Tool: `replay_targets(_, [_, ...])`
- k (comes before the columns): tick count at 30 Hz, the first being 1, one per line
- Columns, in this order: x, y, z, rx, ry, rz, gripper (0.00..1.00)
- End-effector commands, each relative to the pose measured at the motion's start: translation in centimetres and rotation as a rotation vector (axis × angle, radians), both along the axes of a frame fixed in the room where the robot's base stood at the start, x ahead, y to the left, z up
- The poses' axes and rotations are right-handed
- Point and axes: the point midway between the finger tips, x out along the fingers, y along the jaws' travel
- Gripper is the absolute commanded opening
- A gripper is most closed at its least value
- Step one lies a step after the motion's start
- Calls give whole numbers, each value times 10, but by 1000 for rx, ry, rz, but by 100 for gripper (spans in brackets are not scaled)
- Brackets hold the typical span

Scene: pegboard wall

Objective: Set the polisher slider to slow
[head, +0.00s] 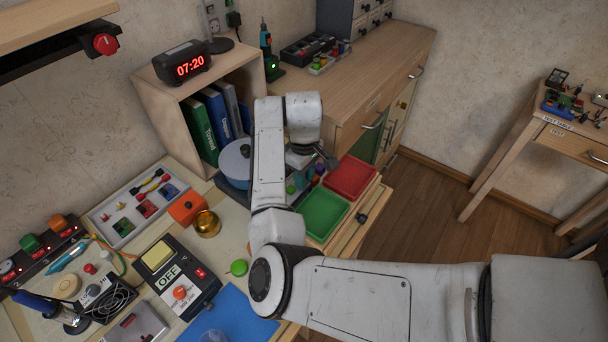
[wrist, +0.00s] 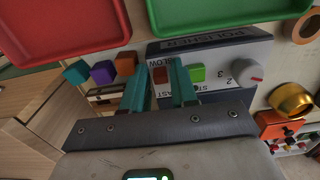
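The polisher (wrist: 228,52) shows in the wrist view as a grey box with its name on a dark strip. Its face has SLOW and FAST labels, a green button (wrist: 197,73) and a numbered dial (wrist: 247,75). A dark red block (wrist: 160,75), which looks like the slider knob, sits near the SLOW label. My gripper (wrist: 158,78) is open, with one teal finger on each side of this block. I cannot tell whether the fingers touch it. The slider track is partly hidden by the fingers. In the head view my arm covers the slider.
A red tray (head: 351,177) and a green tray (head: 325,213) lie beside the gripper. A brass cup (head: 207,224) and an orange box (head: 186,208) stand nearby.

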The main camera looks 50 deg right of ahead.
Motion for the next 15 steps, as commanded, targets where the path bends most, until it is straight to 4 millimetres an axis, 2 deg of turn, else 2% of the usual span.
replay_targets(5, [1,0,13,-2,-3,0,28])
replay_targets(15, [1,-1,76,-1,-2,-1,28])
